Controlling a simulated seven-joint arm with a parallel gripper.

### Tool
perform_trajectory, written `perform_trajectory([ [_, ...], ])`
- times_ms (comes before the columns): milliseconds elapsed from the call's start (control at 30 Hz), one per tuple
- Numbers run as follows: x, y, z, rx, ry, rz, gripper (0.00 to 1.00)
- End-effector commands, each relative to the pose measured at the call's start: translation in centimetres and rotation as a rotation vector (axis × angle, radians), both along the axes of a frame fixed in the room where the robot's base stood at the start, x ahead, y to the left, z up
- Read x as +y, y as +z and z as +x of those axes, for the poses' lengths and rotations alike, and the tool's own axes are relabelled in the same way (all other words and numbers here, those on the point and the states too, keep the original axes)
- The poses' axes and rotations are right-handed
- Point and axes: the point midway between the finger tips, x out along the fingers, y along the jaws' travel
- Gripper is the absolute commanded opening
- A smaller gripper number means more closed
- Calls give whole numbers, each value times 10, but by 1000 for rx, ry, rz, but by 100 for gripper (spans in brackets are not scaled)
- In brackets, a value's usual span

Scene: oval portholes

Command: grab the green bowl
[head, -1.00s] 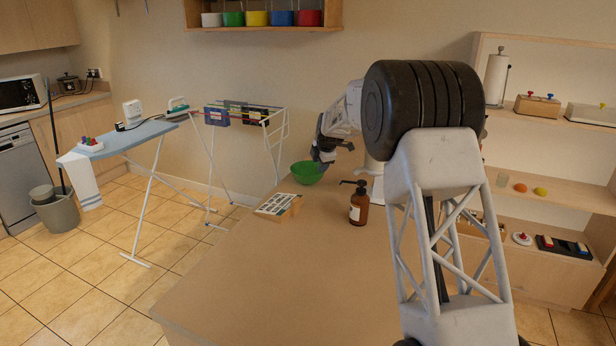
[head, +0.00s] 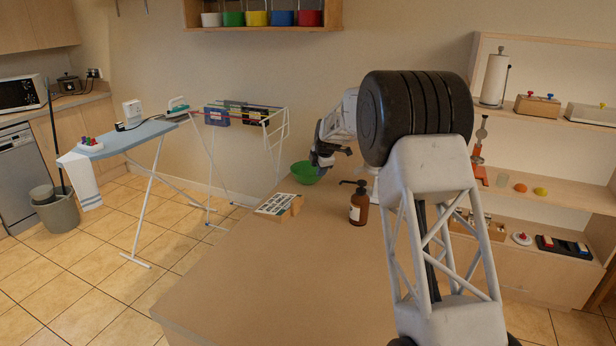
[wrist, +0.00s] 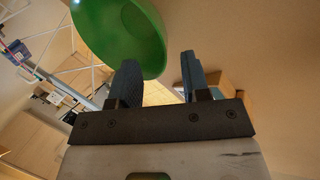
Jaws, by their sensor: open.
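The green bowl (head: 304,173) stands on the wooden table near its far left edge in the head view. In the wrist view the bowl (wrist: 118,32) fills the upper left, and its rim comes down close to the left fingertip. My gripper (head: 318,160) is at the bowl's right side in the head view and covers part of it. In the wrist view my gripper (wrist: 158,75) is open, with the bowl's right edge reaching in between the two fingertips. I cannot tell whether a finger touches the bowl.
A brown pump bottle (head: 359,204) stands on the table (head: 260,280) right of a box with a patterned top (head: 276,206). A white object beside the arm is partly hidden. The table's front is clear. An ironing board (head: 135,138) and drying rack (head: 245,118) stand beyond.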

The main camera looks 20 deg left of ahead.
Motion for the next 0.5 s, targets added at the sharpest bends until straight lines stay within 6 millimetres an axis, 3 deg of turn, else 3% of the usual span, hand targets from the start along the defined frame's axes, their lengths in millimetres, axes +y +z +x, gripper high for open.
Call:
perform_trajectory([
  [500,4,-12,3,1,0,-1,43],
])
